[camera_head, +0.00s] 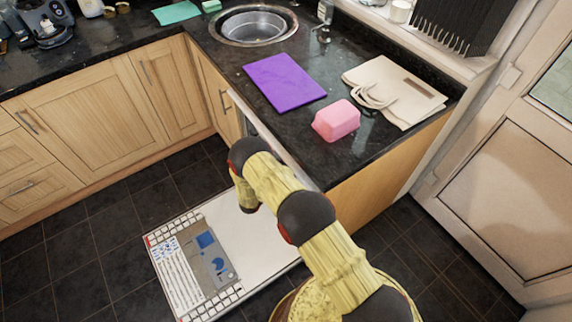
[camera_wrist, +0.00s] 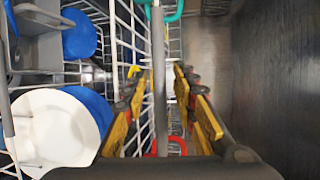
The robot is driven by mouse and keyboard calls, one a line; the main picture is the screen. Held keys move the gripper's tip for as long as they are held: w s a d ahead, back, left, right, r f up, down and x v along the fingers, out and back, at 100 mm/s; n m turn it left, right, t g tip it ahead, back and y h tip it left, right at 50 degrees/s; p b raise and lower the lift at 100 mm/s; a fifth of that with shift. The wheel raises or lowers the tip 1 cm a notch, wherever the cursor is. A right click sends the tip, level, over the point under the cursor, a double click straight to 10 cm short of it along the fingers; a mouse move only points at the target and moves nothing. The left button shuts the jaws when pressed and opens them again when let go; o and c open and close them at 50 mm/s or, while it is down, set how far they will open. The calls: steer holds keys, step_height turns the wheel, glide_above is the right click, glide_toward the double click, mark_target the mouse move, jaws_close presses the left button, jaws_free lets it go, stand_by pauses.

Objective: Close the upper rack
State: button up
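The dishwasher stands open under the counter, with a white panel (camera_head: 262,232) reaching out over the floor. In the wrist view, a white wire rack (camera_wrist: 132,30) holds blue dishes (camera_wrist: 80,35) and a white plate (camera_wrist: 55,130) on the left. My gripper (camera_wrist: 160,80) is open, its yellow fingers on either side of a grey upright bar (camera_wrist: 158,60). Contact cannot be told. My gripper's fingers are hidden in the head view.
The counter above holds a purple board (camera_head: 284,82), a pink block-like object (camera_head: 337,120), a cloth bag (camera_head: 395,90) and a sink (camera_head: 254,25). Dark tiled floor (camera_head: 100,240) lies free at the left. A door (camera_head: 510,190) is at the right.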

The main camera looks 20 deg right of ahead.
steer(key=v, duration=1.2)
stand_by(0.3)
